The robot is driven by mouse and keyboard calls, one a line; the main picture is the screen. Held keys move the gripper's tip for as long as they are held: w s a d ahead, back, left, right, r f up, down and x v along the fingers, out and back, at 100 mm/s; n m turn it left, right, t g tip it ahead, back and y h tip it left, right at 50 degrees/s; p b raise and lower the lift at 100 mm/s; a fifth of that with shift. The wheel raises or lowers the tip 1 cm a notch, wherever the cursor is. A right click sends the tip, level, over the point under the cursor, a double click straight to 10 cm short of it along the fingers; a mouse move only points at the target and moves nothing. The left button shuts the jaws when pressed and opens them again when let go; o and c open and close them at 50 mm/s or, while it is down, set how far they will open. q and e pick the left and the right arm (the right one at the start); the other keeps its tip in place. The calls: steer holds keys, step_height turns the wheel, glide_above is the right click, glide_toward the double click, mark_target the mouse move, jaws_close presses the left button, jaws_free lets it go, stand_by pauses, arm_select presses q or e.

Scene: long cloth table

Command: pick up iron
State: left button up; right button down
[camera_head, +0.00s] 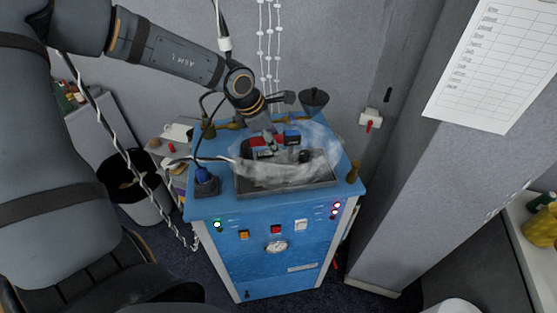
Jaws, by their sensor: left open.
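My left gripper (272,122) reaches down over the blue cabinet, open, with its fingertips just above or at the back of the tray (290,190). The tray holds small red, blue and dark items (272,147) partly covered by clear crumpled plastic. I cannot make out for certain which thing is the iron. A dark blue-and-black object with a cord (205,181) stands at the cabinet's front left corner, apart from the gripper. A white object (178,132) lies on the shelf left of the cabinet. My right gripper is not in view.
The blue cabinet (232,261) has buttons and a gauge on its front. A dark funnel (314,99) stands at its back right. Brass fittings edge the top. A bin (146,208) stands left. A grey wall column (400,200) rises to the right. Cords hang near my arm.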

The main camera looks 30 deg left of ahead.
arm_select(q)
steer(key=shift+w+d+f, duration=0.2)
steer(key=shift+w+f, duration=0.15)
steer(key=shift+f, duration=0.15)
steer(key=shift+s, duration=0.15)
steer(key=shift+s+a+r, duration=0.1)
steer(key=c, duration=0.5)
jaws_close()
steer(key=shift+w+r, duration=0.1)
steer(key=shift+w, duration=0.15)
